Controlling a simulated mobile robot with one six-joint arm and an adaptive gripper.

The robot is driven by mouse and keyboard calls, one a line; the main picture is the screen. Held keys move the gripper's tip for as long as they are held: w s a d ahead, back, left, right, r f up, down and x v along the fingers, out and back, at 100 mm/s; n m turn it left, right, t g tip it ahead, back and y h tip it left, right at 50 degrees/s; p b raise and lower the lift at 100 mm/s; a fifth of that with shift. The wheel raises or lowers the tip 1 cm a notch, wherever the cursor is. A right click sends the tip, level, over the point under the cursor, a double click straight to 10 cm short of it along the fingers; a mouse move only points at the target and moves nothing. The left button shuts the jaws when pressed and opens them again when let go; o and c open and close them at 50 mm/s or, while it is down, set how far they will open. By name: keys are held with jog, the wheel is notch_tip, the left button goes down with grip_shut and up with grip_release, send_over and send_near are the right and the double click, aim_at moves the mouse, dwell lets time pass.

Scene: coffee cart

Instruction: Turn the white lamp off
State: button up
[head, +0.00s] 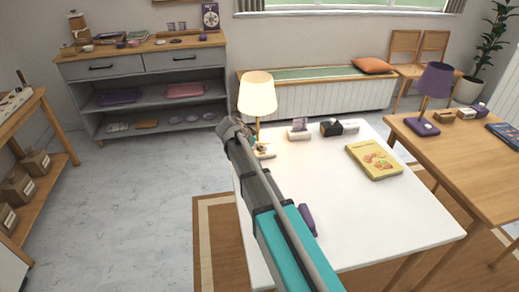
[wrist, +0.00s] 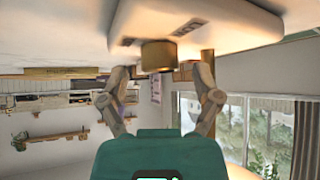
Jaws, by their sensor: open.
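The white lamp (head: 257,95) stands at the back left corner of the white table, and its cream shade glows. Its pale base (head: 266,153) is partly hidden by my gripper. In the wrist view, which appears upside down, the lamp's base (wrist: 215,18) fills the top, with a round brass knob (wrist: 158,56) on it. My gripper (wrist: 162,80) is open, with one finger to each side of the knob and apart from it. In the head view my gripper (head: 244,138) is just left of the lamp's stem.
The white table (head: 330,215) also bears a yellow book (head: 374,160), a small card holder (head: 300,130), a black box (head: 331,128) and a purple object (head: 307,219) beside my arm. A purple lamp (head: 434,90) stands on the wooden table (head: 470,165) at right.

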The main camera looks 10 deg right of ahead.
jog(key=shift+w+d+f, duration=0.15)
jog(key=shift+d+f, duration=0.1)
jog(key=shift+f, duration=0.1)
grip_shut()
dwell(0.4)
